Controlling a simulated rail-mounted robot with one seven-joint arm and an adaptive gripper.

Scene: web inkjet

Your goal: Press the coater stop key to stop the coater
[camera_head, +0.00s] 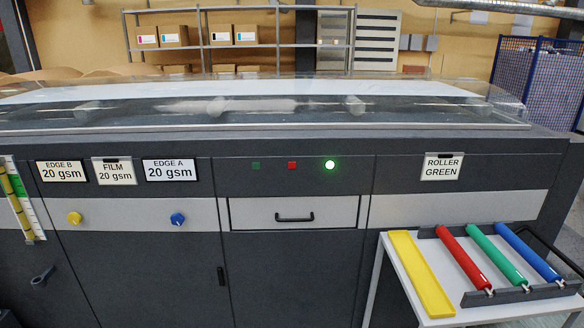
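The dark grey coater (300,260) fills the middle of the view. On its front panel is a small red square key (292,165), with no readable label. A dark green square key (256,166) is to its left. A round lamp (329,165) to its right glows bright green. Nothing covers the keys. My gripper is not in view.
A drawer with a black handle (294,217) is below the keys. Yellow (74,218) and blue (177,219) knobs are at left. A white table (398,275) at right holds a yellow tray (420,274) and red, green and blue rollers. A clear cover (420,113) tops the coater.

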